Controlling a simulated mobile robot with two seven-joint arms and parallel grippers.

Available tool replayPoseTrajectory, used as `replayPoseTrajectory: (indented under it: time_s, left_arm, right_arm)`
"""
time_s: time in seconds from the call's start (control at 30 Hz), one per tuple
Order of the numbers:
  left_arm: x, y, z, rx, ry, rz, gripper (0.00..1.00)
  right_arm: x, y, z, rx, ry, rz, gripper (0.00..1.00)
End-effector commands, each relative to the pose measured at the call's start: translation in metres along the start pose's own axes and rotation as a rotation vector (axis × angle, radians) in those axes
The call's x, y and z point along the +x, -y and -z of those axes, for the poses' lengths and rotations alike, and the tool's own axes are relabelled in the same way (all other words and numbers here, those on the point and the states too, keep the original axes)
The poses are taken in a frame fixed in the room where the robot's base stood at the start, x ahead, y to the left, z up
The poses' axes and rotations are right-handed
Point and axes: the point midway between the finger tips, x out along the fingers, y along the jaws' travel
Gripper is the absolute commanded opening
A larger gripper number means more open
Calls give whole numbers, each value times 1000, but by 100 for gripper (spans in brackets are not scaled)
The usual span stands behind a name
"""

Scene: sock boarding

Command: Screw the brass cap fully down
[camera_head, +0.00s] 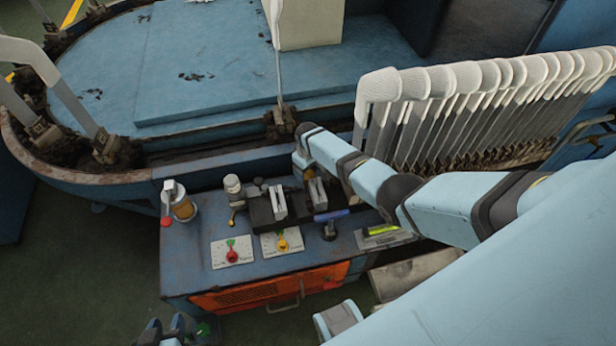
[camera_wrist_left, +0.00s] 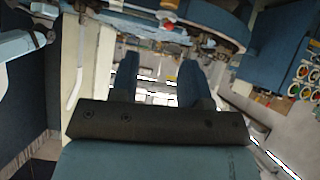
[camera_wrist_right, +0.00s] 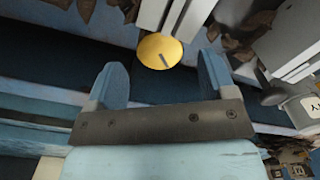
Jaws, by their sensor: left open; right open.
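The brass cap (camera_wrist_right: 160,51) shows in the right wrist view as a round golden disc with a dark slot, beneath pale metal blocks. My right gripper (camera_wrist_right: 162,75) is open, its two fingers to either side of and just short of the cap; no contact shows. In the head view my right gripper (camera_head: 306,172) is at the back of the blue bench, by the metal blocks, and mostly hides the cap. How far the cap is screwed down cannot be told. My left gripper (camera_head: 165,329) is open and empty at the bottom edge; its fingers also show in the left wrist view (camera_wrist_left: 158,68).
The blue bench (camera_head: 190,262) carries a jar (camera_head: 184,209), a red-knobbed lever (camera_head: 166,221), two dial plates (camera_head: 231,252) (camera_head: 283,242) and a blue-handled tool (camera_head: 331,217). A row of white sock forms (camera_head: 378,86) stands behind my right arm. Dark floor is clear at lower left.

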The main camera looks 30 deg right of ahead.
Motion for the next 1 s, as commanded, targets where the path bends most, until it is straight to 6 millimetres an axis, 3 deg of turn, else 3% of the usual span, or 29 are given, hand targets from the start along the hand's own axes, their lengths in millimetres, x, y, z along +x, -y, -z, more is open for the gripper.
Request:
replayPoseTrajectory:
  time_s: [0.03,0.2,0.57,0.6,0.8,1.0]
  left_arm:
    - [4,-1,-4,-5,-2,-1,43]
    - [7,-4,0,-3,-23,-3,43]
    - [5,-2,2,15,-27,-5,43]
    - [5,-1,1,17,-26,-5,43]
    - [5,1,-1,22,-22,-4,43]
    - [5,0,-1,17,-22,-4,43]
  right_arm:
    - [12,0,0,0,1,1,77]
    - [29,0,0,-1,0,1,77]
    - [33,0,0,-1,-1,0,77]
    - [33,0,0,-1,-1,0,74]
    - [33,0,0,-1,-1,0,29]
    - [33,0,0,5,-1,0,28]
